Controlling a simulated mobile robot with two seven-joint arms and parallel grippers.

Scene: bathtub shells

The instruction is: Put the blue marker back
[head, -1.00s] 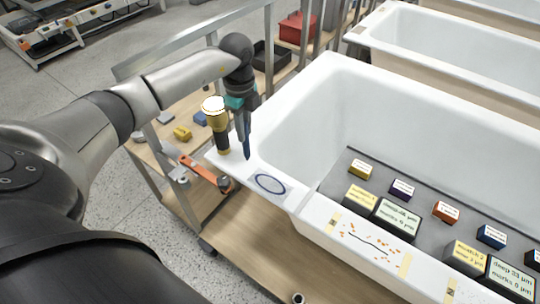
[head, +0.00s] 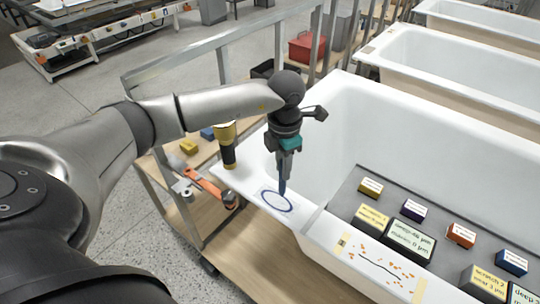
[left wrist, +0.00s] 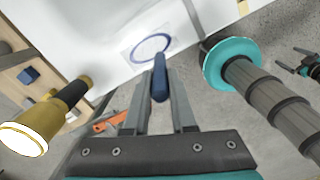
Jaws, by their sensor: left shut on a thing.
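My left gripper (head: 285,158) is shut on the blue marker (head: 282,186), which points down over the near corner of the white tub's rim. Its tip overlaps the far edge of a blue ring (head: 264,203) drawn on a pale square there; I cannot tell whether it touches. In the left wrist view, the marker (left wrist: 159,80) sits between the fingers and the ring (left wrist: 151,47) lies just beyond it. What seems to be my right gripper (left wrist: 292,60) shows small at the right of that view, its prongs apart and empty.
A yellow-and-black torch (head: 228,147) stands on the rim left of the gripper. Several labelled blocks (head: 410,238) sit on a grey board across the tub. A card with orange marks (head: 385,266) lies on the near rim.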

